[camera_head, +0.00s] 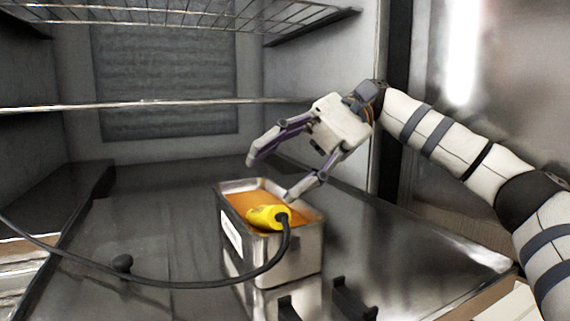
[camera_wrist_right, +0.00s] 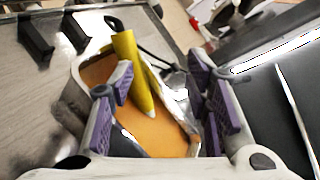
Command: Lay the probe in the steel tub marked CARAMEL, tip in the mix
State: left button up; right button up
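The steel tub (camera_head: 298,262) stands on the dark shelf and holds orange mix (camera_head: 243,203). A white label (camera_head: 231,233) is on its left side; its lettering is too small to read. The yellow probe (camera_head: 265,216) lies over the tub's near rim, its black cable leading out. In the right wrist view the probe (camera_wrist_right: 131,66) slants across the tub, its pale tip against the orange mix (camera_wrist_right: 160,138); depth is unclear. My right gripper (camera_head: 270,178) is open above the tub, its purple-padded fingers (camera_wrist_right: 160,85) apart and clear of the probe. My left gripper is not in view.
The black cable (camera_head: 165,283) curves left across the shelf. A wire rack (camera_head: 190,14) hangs above.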

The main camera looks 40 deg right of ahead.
notch_tip(320, 180, up, 10)
dwell(0.4)
dwell(0.6)
